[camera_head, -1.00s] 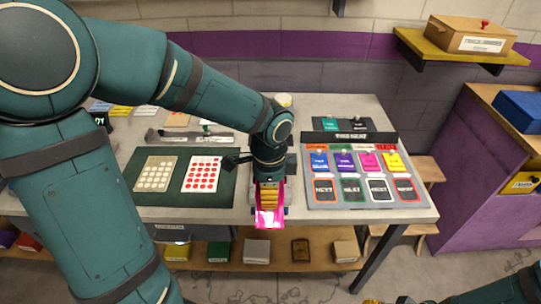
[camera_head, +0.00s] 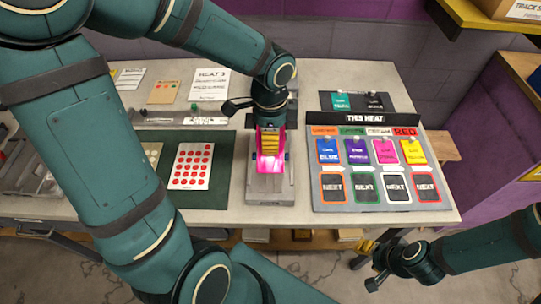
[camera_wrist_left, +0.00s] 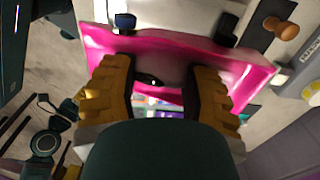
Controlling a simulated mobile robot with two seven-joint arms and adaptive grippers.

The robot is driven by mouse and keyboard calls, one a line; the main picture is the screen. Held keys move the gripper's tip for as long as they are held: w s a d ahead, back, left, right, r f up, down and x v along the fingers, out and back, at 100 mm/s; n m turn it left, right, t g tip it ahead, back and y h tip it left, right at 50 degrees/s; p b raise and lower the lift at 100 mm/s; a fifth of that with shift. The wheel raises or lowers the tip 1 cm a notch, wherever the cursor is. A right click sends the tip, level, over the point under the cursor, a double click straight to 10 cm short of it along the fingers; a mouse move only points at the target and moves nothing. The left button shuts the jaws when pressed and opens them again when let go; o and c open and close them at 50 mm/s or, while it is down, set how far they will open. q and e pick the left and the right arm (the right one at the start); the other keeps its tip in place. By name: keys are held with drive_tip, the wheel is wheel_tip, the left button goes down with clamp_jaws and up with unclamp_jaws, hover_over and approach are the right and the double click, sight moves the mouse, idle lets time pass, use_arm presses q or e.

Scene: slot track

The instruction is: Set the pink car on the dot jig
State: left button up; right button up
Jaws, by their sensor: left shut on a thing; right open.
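The pink car (camera_head: 270,163) is in my left gripper (camera_head: 269,140), whose yellow fingers are shut on it. The car is over a grey block-like stand (camera_head: 281,190) at the front middle of the table; I cannot tell whether it touches. The left wrist view shows the pink body (camera_wrist_left: 160,50) spread around both fingers. A white card with red dots (camera_head: 205,164) lies on the dark green mat (camera_head: 222,195) left of the car. I cannot tell which thing is the dot jig. My right gripper (camera_head: 375,268) is open and empty, in front of the table at right.
A grey board (camera_head: 345,206) with coloured cards stands right of the car. A second dotted card (camera_head: 152,153) is partly hidden by my left arm. Papers and a grey strip (camera_head: 175,119) lie behind the mat. A yellow shelf (camera_head: 462,28) hangs at upper right.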

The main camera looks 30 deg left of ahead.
use_arm(q)
wheel_tip(320, 180, down, 5)
drive_tip(key=shift+s+f+b, duration=0.1)
drive_tip(key=shift+f+b, duration=0.1)
drive_tip(key=shift+b, duration=0.5)
wheel_tip(320, 180, down, 3)
drive_tip(key=shift+f+b, duration=0.1)
drive_tip(key=shift+b, duration=0.4)
drive_tip(key=shift+f+b, duration=0.4)
drive_tip(key=shift+f, duration=0.05)
drive_tip(key=shift+f, duration=0.1)
drive_tip(key=o, duration=1.3)
